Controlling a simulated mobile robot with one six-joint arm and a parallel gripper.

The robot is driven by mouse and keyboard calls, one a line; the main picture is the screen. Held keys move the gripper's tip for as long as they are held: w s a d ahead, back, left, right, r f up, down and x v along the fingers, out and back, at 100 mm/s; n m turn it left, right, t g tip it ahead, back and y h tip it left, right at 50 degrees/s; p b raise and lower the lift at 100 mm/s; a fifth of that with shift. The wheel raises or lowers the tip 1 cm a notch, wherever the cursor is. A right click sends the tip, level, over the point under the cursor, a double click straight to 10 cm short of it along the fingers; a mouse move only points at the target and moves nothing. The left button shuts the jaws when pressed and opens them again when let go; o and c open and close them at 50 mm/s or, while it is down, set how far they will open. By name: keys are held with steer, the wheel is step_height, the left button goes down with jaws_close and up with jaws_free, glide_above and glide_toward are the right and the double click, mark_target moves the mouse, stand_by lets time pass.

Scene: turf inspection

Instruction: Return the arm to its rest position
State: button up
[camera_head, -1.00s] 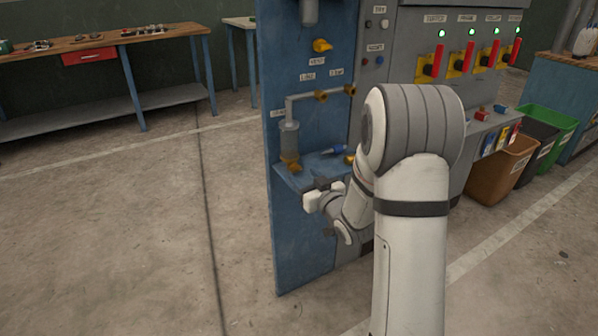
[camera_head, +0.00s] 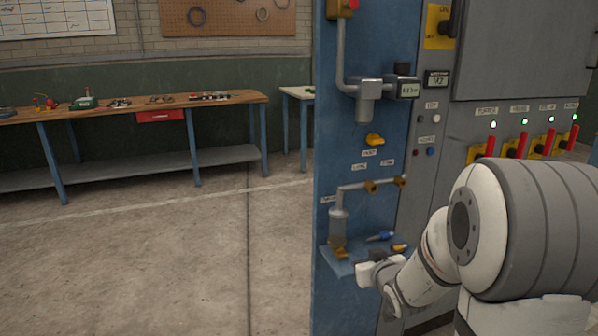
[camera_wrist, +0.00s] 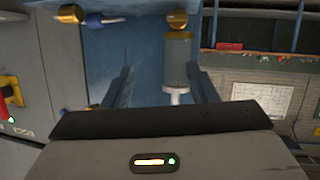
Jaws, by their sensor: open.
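My arm (camera_head: 530,230) is bent at the lower right of the head view, white with grey bands. Its wrist end (camera_head: 378,272) is low in front of the blue panel (camera_head: 345,110), near the small blue shelf (camera_head: 340,268). The fingers cannot be made out there. In the wrist view my gripper (camera_wrist: 160,72) has its two dark fingers spread apart, with nothing held between them. The blue panel surface shows behind them, and a grey cylinder (camera_wrist: 178,48) with a pale stem appears near the right finger.
A grey cabinet with red levers (camera_head: 522,145) and green lamps adjoins the panel. A wooden workbench (camera_head: 130,107) stands at the back left. The concrete floor (camera_head: 150,260) at left is clear.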

steer(key=s+a+r+m+g+h+p, duration=0.1)
steer(key=s+r+g+p, duration=0.4)
steer(key=s, duration=0.9)
steer(key=s+a+r+m+g+p, duration=0.1)
steer(key=s+a+r+g+p, duration=0.2)
steer(key=s+r+g+p, duration=0.3)
steer(key=s+r+p, duration=0.5)
steer(key=s+r, duration=0.3)
steer(key=r, duration=0.2)
steer(key=shift+s+m+h+p, duration=0.3)
steer(key=shift+s+h+p, duration=0.05)
steer(key=shift+h+p, duration=0.05)
steer(key=shift+c, duration=0.2)
